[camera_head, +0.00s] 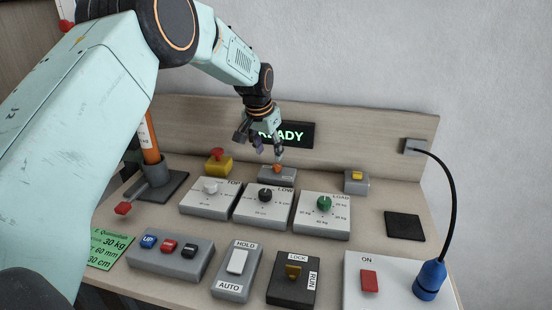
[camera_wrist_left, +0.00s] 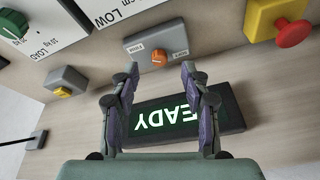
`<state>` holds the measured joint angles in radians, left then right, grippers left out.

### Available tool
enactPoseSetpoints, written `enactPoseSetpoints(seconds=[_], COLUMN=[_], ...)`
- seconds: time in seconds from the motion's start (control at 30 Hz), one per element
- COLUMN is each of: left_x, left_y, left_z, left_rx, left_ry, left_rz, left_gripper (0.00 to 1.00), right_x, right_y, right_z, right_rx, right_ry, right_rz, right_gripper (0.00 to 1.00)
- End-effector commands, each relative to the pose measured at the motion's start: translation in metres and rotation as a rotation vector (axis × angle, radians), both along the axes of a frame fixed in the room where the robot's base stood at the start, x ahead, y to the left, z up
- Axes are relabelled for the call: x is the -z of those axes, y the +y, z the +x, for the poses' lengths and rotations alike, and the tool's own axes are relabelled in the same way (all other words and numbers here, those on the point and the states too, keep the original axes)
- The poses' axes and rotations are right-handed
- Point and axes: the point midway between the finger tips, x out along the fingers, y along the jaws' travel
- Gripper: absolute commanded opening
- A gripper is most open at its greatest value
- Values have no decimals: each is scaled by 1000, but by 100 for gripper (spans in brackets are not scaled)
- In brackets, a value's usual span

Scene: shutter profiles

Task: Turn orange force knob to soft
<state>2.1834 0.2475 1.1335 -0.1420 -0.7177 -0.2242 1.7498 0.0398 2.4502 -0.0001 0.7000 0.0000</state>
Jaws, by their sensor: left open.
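The orange force knob (camera_head: 277,168) sits on a small grey box (camera_head: 271,178) at the back of the panel, below the lit READY display (camera_head: 297,134). My left gripper (camera_head: 262,152) is open and empty, above and behind the knob. In the left wrist view its fingertips (camera_wrist_left: 160,72) point toward the knob, one on each side, apart from it. My right gripper is not in view.
A yellow box with a red button (camera_head: 217,161) stands left of the knob. A small grey box with a yellow button (camera_head: 356,182) stands to the right. White dial panels with white, black and green (camera_head: 324,203) knobs lie in front. A blue plug (camera_head: 429,280) stands at right front.

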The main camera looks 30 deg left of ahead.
Motion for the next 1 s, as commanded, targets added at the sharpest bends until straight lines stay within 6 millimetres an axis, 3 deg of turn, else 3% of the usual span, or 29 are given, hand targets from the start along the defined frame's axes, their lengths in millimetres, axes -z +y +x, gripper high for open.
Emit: enactPoseSetpoints(seconds=[0.1, 0.27, 0.7, 1.0], left_x=[-3, -2, 54, 68], left_y=[-4, -3, -2, -2], left_z=[12, 15, 38, 44], left_rx=[-123, -181, -180, -178], left_ry=[-61, -75, -73, -73], left_rz=[-60, -78, -75, -76], left_gripper=[46, 46, 46, 46], right_x=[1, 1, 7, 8], right_y=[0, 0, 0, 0], right_z=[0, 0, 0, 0], right_rx=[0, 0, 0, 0], right_ry=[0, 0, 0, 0], right_rz=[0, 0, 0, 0], right_gripper=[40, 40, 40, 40])
